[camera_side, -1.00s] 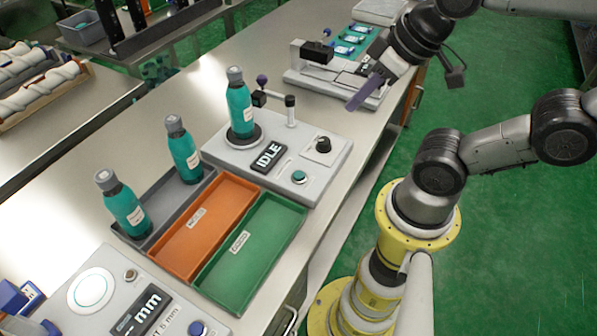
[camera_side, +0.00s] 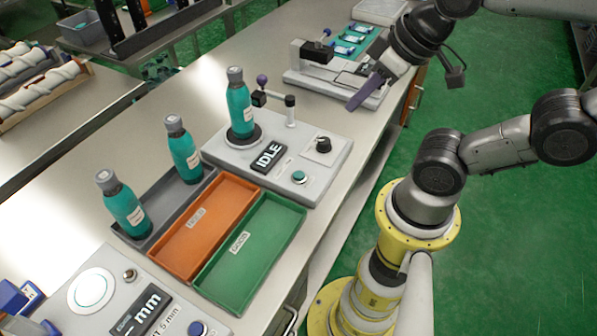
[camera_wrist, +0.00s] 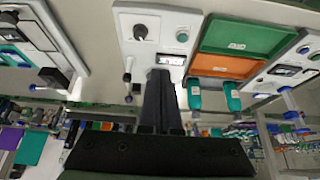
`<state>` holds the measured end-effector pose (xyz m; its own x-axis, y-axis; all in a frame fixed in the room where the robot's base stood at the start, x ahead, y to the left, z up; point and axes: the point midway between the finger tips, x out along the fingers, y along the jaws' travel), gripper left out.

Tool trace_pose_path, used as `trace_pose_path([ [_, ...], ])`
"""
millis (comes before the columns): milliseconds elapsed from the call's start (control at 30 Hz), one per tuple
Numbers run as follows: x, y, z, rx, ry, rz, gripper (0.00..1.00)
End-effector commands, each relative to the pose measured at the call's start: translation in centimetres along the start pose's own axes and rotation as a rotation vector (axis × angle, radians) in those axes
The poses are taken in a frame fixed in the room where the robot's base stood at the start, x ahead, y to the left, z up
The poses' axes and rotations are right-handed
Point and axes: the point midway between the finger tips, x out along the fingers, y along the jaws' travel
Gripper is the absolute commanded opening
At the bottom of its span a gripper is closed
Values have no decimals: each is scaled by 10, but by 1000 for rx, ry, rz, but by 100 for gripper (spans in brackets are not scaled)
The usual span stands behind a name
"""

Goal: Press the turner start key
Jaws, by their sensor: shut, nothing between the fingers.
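The turner (camera_side: 327,176) is a light grey box with a display reading IDLE (camera_side: 268,157). Its round green key (camera_side: 299,177) sits on the top near the front edge, with a black knob (camera_side: 323,145) behind it. A teal bottle (camera_side: 240,108) stands upright on the turner's round plate. My gripper (camera_side: 360,100) is shut and empty, above the bench beyond the turner and apart from the key. In the wrist view my gripper's fingers (camera_wrist: 160,80) point towards the turner (camera_wrist: 155,15), and its key (camera_wrist: 182,37) shows clear of them.
Two teal bottles (camera_side: 183,150) (camera_side: 123,205) stand in a grey tray, beside an empty orange tray (camera_side: 205,232) and an empty green tray (camera_side: 250,245). An applicator device (camera_side: 310,72) stands under my gripper's side. A post with an arm (camera_side: 290,110) rises from the turner. A panel reading mm (camera_side: 140,312) is in front.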

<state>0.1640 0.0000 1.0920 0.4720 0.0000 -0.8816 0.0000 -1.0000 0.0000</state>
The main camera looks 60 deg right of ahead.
Motion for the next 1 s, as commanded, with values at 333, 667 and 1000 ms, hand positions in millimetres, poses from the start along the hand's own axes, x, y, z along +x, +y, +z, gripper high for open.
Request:
trace_pose_path([
  [333, -1, 13, -2, 132, 2, 58, 0],
  [667, 25, 46, -14, 127, -2, 310, 0],
  [1000, 62, 8, -46, -192, 141, 384, 0],
])
